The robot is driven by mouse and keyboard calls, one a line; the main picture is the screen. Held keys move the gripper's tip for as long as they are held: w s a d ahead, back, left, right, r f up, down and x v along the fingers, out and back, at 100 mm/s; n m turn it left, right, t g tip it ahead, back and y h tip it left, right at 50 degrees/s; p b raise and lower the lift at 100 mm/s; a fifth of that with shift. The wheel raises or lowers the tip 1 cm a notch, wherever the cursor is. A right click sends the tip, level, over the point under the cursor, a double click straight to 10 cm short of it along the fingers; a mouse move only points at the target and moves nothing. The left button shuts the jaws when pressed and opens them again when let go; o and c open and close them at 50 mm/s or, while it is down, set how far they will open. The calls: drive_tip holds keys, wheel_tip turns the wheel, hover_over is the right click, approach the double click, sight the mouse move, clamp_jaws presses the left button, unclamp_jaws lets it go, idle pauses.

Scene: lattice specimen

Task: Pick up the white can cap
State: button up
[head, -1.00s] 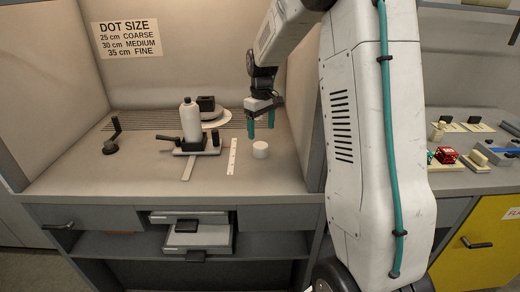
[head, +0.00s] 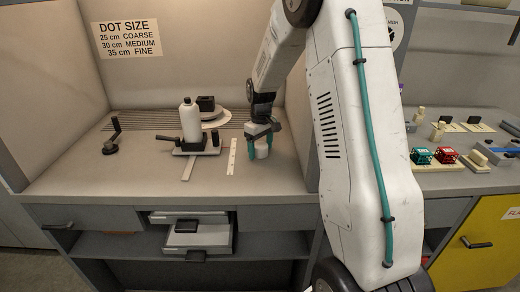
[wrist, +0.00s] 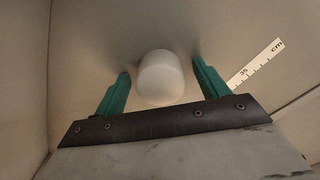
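The white can cap (head: 261,151) is a short white cylinder standing on the grey booth counter, right of the ruler strip. My gripper (head: 260,150) is down at the cap, with its teal fingers on either side of it. In the wrist view the cap (wrist: 160,78) shows between the two open fingers of my gripper (wrist: 163,82). A gap is visible on each side, so the fingers do not appear to touch it. In the head view the gripper body hides the cap's top.
A white ruler strip (head: 231,157) lies just left of the cap. Further left, a white spray can (head: 190,120) stands at a black-handled fixture (head: 197,145). The booth's side wall is close on the right. The counter in front of the cap is clear.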

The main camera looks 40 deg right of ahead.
sight(261, 145)
drive_tip(key=c, duration=0.9)
drive_tip(key=shift+r, duration=0.1)
drive_tip(key=shift+r, duration=0.55)
wheel_tip(261, 145, up, 2)
drive_tip(key=shift+r, duration=0.15)
drive_tip(key=s+a, duration=0.1)
drive_tip(key=s, duration=0.4)
drive_tip(key=s+a+r, duration=0.1)
drive_tip(key=s+a, duration=0.1)
drive_tip(key=s, duration=0.3)
drive_tip(key=s+a, duration=0.1)
drive_tip(key=s, duration=0.4)
drive_tip(key=shift+s+a+r, duration=0.2)
drive_tip(key=shift+a, duration=0.05)
